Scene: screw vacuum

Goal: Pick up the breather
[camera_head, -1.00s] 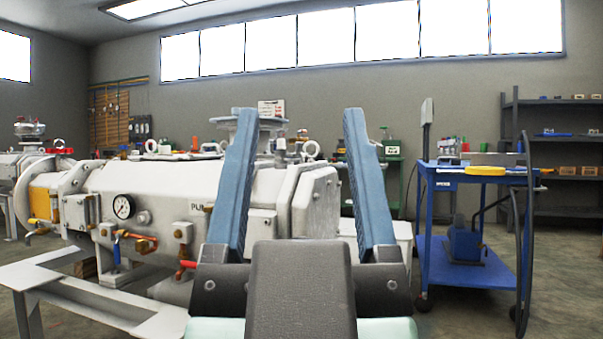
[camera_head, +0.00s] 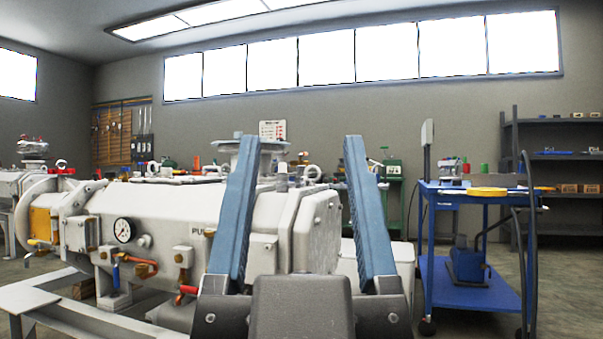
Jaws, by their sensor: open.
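My gripper (camera_head: 299,140) is in the foreground, its two blue fingers pointing up and spread wide apart. Nothing is held between them. Behind it is the long white pump (camera_head: 175,212) with a pressure gauge (camera_head: 122,230) on its side. A small grey fitting (camera_head: 282,182) stands on the pump's top and shows between the fingers, beside a lifting eye (camera_head: 312,174). It may be the breather, but I cannot tell for sure. The left finger hides part of the pump and of the round flange (camera_head: 262,146) on top.
The pump's white frame (camera_head: 70,306) juts out at lower left.

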